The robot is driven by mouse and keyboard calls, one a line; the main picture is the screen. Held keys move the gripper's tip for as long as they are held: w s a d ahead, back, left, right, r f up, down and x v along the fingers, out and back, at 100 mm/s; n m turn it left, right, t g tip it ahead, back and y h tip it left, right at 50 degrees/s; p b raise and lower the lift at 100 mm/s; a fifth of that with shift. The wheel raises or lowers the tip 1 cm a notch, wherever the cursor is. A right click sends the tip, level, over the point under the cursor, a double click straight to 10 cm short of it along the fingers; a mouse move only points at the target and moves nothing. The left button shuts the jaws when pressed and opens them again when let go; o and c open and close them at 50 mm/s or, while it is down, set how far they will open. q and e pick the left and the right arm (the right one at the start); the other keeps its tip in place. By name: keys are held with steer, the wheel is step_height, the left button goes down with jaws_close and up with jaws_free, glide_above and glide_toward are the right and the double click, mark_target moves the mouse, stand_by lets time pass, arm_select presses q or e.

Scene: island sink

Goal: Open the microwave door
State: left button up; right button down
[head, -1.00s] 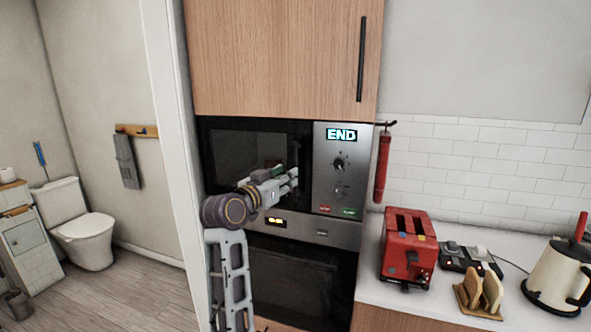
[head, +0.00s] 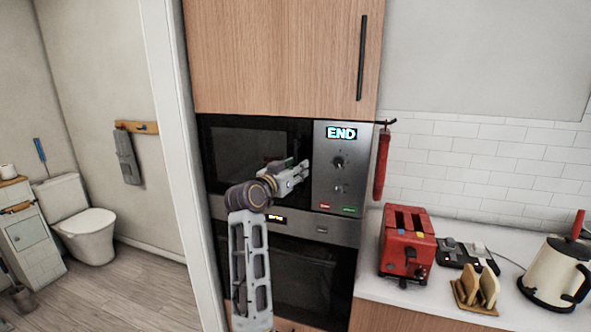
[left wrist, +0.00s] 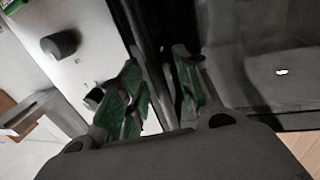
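The built-in microwave has a dark glass door (head: 232,150) that looks shut in the head view. Its silver control panel (head: 325,168) on the right shows "END" and has knobs, a red button and a green button. My left gripper (head: 303,172) is in front of the door's right edge, beside the panel. In the left wrist view its green-padded fingers (left wrist: 163,92) are apart, with a dark upright strip behind the gap between them. The panel (left wrist: 85,75) is left of that strip and the dark door (left wrist: 255,60) right. Contact cannot be told. My right gripper is out of view.
A dark oven (head: 310,278) is below the microwave and a wooden cabinet (head: 280,60) above. The counter (head: 372,300) at right holds a red toaster (head: 407,245), a toast rack (head: 478,290) and a kettle (head: 555,275). A red object (head: 381,165) hangs beside the panel.

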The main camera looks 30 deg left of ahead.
arm_select(q)
jaws_close()
steer(key=shift+s+f, duration=0.1)
steer(key=shift+s, duration=0.05)
stand_by(0.4)
